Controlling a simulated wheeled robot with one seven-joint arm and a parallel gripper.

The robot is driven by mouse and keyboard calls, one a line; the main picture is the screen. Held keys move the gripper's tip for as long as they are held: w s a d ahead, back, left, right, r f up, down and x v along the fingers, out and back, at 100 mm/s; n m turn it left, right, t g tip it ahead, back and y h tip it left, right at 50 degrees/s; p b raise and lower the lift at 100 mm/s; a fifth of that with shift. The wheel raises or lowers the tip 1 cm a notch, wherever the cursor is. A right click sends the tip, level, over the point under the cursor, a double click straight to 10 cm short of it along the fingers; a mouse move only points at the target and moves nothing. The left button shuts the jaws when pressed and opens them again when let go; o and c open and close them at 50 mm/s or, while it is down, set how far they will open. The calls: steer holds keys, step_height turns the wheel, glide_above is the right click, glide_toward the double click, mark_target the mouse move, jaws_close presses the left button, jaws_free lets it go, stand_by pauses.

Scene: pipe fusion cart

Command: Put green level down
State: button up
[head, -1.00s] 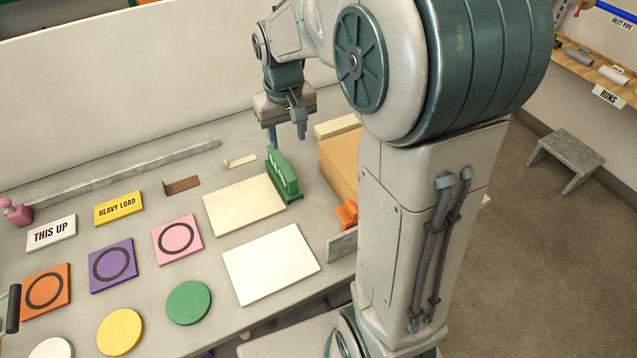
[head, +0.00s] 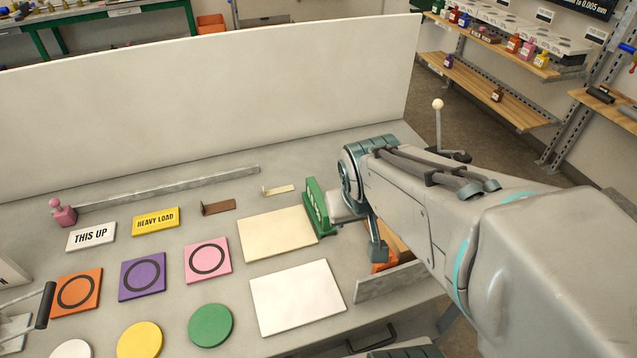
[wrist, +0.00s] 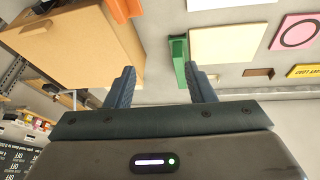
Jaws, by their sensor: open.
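The green level (head: 317,207) stands on its edge on the grey bench, along the right side of the cream board. The arm partly covers it in the head view. In the wrist view the level (wrist: 180,62) lies just ahead of the right finger, at the right side of the jaw gap. My gripper (wrist: 160,72) is open, with nothing held between its fingers. I cannot tell whether the right finger touches the level. In the head view the fingers are mostly hidden by my arm.
A cardboard box (wrist: 75,45) stands left of the gripper in the wrist view. The cream board (head: 275,234) and white board (head: 297,298) lie flat beside the level. A metal strip (head: 390,281) stands at the bench's front right. A tall white panel (head: 200,95) closes the back.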

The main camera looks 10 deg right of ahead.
steer(key=w+d+f+t, duration=0.1)
steer(key=w+f+t, duration=0.1)
steer(key=w+f, duration=0.45)
steer(key=n+t+y, duration=0.1)
steer(key=t+y, duration=0.1)
glide_toward(319, 196)
steer(key=b+x, duration=0.6)
steer(key=shift+s+a+f, duration=0.1)
steer(key=shift+f, duration=0.1)
steer(key=shift+w+f+b, duration=0.3)
steer(key=shift+w+f, duration=0.05)
steer(key=shift+w, duration=0.15)
steer(key=shift+x, duration=2.55)
steer(key=shift+r, duration=0.1)
jaws_close()
